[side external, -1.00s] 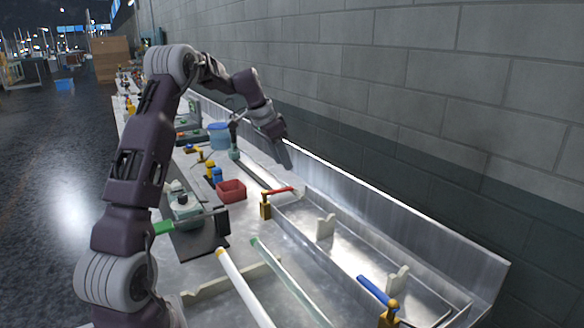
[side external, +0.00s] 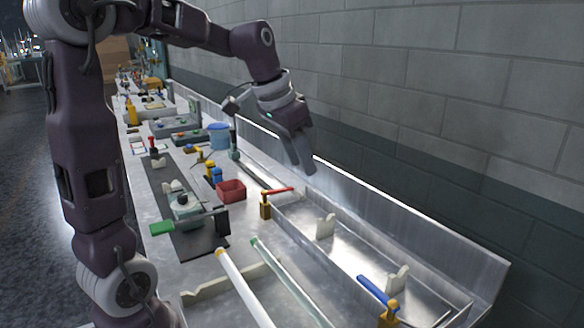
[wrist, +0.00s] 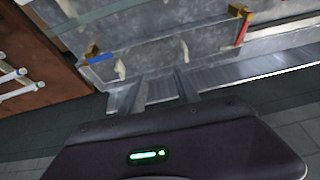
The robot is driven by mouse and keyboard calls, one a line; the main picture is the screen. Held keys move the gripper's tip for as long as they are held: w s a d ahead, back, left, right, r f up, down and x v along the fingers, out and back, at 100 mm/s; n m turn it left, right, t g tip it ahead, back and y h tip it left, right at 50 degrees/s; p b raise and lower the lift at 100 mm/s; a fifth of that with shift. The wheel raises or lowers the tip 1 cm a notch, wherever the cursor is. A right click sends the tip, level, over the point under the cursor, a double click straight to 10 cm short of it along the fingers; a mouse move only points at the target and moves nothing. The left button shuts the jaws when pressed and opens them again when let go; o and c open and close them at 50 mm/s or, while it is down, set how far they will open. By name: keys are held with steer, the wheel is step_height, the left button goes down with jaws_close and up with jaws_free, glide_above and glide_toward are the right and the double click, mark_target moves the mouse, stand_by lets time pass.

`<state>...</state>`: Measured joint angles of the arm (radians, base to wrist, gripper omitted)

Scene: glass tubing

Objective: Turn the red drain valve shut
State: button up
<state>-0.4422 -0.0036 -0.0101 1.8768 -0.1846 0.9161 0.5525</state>
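The red drain valve handle (side external: 279,190) sits on a yellow valve body (side external: 265,208) at the near edge of the metal trough. The handle points across the trough toward the wall. In the wrist view the red handle (wrist: 242,32) is at the upper right, below its yellow body (wrist: 240,11). My gripper (side external: 305,172) hangs above the trough's wall side, to the right of the red handle and apart from it. In the wrist view the two fingers of my gripper (wrist: 159,82) are spread with nothing between them.
A blue-handled valve (side external: 373,290) stands at the trough's near end; its handle lies along the trough. Pale supports (side external: 326,227) stand in the trough. A red bin (side external: 231,190) and glass tubes (side external: 245,290) lie on the bench. The brick wall (side external: 450,100) bounds the right.

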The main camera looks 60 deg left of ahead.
steer(key=s+d, duration=0.4)
steer(key=shift+s+d+r, duration=0.3)
steer(key=shift+s, duration=0.05)
